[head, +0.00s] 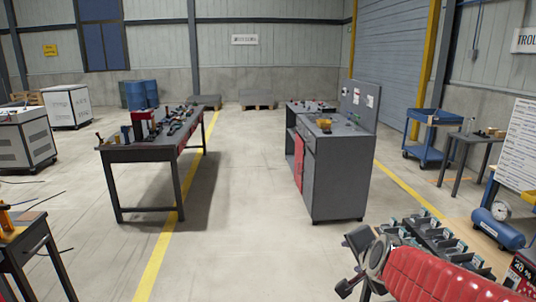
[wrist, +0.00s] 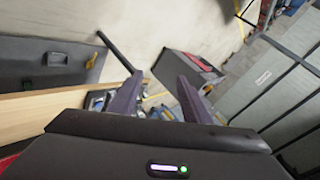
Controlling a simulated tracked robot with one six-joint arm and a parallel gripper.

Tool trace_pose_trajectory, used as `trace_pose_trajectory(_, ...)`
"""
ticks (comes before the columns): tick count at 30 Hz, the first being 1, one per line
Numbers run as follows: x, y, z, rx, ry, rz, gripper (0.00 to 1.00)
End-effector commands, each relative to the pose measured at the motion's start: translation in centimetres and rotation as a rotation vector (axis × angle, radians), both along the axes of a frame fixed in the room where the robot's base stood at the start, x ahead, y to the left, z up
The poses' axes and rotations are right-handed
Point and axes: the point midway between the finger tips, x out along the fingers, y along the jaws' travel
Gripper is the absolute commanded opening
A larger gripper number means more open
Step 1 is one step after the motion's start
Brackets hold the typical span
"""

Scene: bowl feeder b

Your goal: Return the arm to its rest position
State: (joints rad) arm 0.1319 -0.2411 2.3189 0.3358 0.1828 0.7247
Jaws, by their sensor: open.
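My gripper (head: 350,266) is at the lower right of the head view, at the end of my arm with its red ribbed sleeve. It is beside a row of dark bins with small parts (head: 440,240). In the wrist view my gripper (wrist: 158,80) shows two dark purple fingers spread apart with nothing between them. The view past the fingers is tilted, with blue and yellow items (wrist: 155,102) partly hidden behind them.
A grey cabinet bench with red doors (head: 338,180) stands ahead, right of centre. A dark workbench with tools (head: 150,152) stands left. A blue cart (head: 432,135) and a blue tank with a gauge (head: 497,230) are on the right. The middle floor is clear.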

Motion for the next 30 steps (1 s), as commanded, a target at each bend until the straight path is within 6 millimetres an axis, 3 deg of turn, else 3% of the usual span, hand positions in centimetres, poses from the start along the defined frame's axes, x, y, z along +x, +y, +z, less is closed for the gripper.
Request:
trace_pose_trajectory(9, -8.7, 4.3, 0.4, -0.283, 0.147, 0.377, 0.44)
trace_pose_trajectory(21, -20.1, 5.5, -0.8, -0.625, 0.330, 0.807, 0.44)
trace_pose_trajectory(25, -22.2, 5.3, -1.2, -0.686, 0.368, 0.886, 0.44)
trace_pose_trajectory(30, -22.9, 5.2, -1.4, -0.705, 0.383, 0.911, 0.44)
